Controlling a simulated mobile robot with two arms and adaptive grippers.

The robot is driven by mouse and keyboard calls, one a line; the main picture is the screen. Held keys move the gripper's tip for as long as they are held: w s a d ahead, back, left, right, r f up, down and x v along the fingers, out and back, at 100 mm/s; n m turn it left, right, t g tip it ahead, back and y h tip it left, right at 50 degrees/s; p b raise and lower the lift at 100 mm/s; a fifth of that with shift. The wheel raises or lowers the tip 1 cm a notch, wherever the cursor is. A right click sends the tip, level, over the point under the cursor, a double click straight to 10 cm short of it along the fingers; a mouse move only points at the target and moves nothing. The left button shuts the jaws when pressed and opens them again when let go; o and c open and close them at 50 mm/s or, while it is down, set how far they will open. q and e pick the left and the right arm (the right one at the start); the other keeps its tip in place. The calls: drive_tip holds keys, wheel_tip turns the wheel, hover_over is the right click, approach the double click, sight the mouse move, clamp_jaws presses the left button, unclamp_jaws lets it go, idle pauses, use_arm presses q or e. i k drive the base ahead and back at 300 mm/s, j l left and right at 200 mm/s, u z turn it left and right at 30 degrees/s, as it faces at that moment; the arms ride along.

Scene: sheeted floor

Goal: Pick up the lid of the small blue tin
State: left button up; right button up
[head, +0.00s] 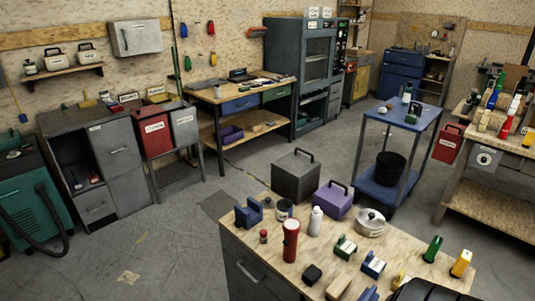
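I cannot pick out a small blue tin or its lid for certain. On the wooden-topped bench in front, a small round pale tin (284,211) with a dark top stands near the back left edge. A small dark round thing (268,202) lies beside it, too small to make out. A silvery lidded pot (370,223) with a knob stands at the back right of the bench. Neither of my grippers shows clearly; a dark rounded shape at the bottom right edge is cut off and may be part of me.
The bench (232,232) also bears a blue block-like thing (248,214), a red flashlight (290,240), a white bottle (315,222), a purple box (333,201), a black block (312,275) and green and yellow bottles (461,264).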

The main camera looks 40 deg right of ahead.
sight(269, 202)
drive_tip(key=i+z, duration=0.4)
drive_tip(key=i+j+z, duration=0.15)
drive_tip(key=z, duration=0.25)
drive_tip(key=i+j+z, duration=0.6)
drive_tip(key=z, duration=0.2)
drive_tip(key=i+j+z, duration=0.25)
drive_tip(key=j+z, duration=0.15)
